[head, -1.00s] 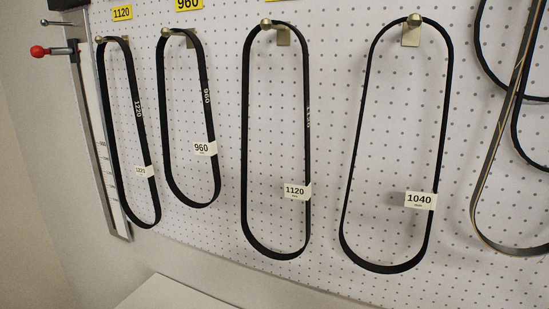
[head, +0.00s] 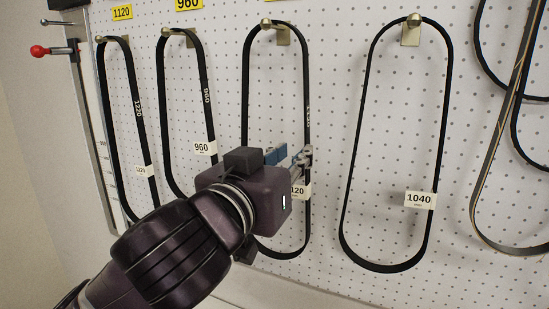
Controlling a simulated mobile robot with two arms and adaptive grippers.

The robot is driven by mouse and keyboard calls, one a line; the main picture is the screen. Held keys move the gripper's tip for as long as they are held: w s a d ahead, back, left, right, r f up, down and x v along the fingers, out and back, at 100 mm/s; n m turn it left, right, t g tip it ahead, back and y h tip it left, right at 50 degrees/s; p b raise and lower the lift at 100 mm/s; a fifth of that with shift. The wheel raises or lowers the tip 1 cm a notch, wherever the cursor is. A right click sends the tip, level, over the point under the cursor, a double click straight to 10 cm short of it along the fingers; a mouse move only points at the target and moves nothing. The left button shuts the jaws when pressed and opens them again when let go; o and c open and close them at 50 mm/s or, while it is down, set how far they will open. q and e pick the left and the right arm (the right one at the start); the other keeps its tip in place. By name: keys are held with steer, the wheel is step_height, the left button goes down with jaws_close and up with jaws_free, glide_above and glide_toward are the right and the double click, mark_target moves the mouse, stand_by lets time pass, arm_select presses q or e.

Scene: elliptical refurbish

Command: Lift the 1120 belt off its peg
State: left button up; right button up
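The 1120 belt (head: 246,100) is a black loop hanging from its brass peg (head: 267,24) on the white pegboard. Its white tag (head: 300,191) is partly covered by my gripper, with "120" still showing. My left gripper (head: 304,157) reaches in from the lower left, with its fingers at the right strand of the belt, just above the tag. The fingers are small and overlap the strand, so I cannot tell whether they are closed on it. My arm hides part of the belt's lower left side. My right gripper is not in view.
The 960 belt (head: 205,98) and the 1220 belt (head: 135,100) hang to the left, partly behind my arm. The 1040 belt (head: 445,110) hangs to the right. More belts (head: 478,190) hang at the far right. A red-tipped tool (head: 40,51) sticks out at upper left.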

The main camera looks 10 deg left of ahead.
mark_target(306, 142)
arm_select(q)
steer(key=p+x, duration=0.4)
steer(key=x, duration=0.3)
steer(key=shift+w+d, duration=0.1)
steer(key=shift+w, duration=0.1)
steer(key=shift+w+d+f, duration=0.1)
steer(key=shift+w, duration=0.05)
jaws_close()
